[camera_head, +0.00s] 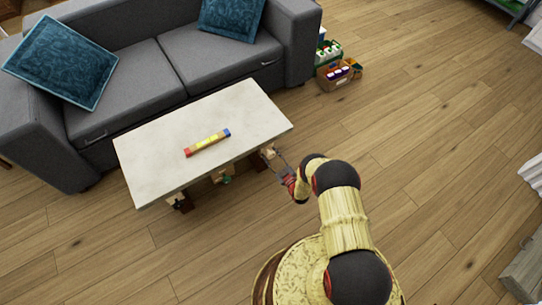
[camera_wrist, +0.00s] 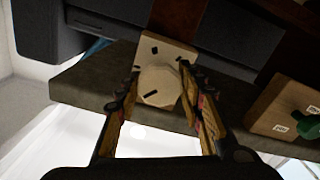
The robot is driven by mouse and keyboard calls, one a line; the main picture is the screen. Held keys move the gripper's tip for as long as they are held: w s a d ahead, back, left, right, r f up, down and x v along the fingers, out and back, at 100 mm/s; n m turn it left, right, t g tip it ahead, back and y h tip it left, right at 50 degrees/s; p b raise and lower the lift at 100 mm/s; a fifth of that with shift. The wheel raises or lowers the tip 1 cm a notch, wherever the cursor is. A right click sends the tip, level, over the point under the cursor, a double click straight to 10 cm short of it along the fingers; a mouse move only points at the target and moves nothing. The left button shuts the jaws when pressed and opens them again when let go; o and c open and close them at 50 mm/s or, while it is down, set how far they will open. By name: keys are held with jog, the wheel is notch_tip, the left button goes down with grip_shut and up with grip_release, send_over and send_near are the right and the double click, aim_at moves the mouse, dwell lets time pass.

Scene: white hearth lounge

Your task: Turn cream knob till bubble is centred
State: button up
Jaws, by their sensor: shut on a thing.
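The cream knob (camera_wrist: 160,84) is faceted, with a dark mark on its face, and sits on a cream plate (camera_wrist: 172,50) with dark marks. My gripper (camera_wrist: 158,92) has one finger on each side of the knob and is shut on it. In the head view my gripper (camera_head: 278,164) reaches the table's right front side. A level bar (camera_head: 208,142) with a red left end, yellow middle and blue right end lies on the pale table top (camera_head: 150,157). Its bubble is too small to make out.
A green knob (camera_wrist: 303,124) on a brown block is at right in the wrist view; it also shows under the table's front edge (camera_head: 226,180). A grey sofa (camera_head: 130,80) stands behind the table. Boxes of goods (camera_head: 338,73) stand beside it.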

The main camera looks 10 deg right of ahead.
dwell(0.3)
jog(key=o, duration=1.2)
jog(key=shift+c, duration=0.2)
jog(key=v, duration=1.2)
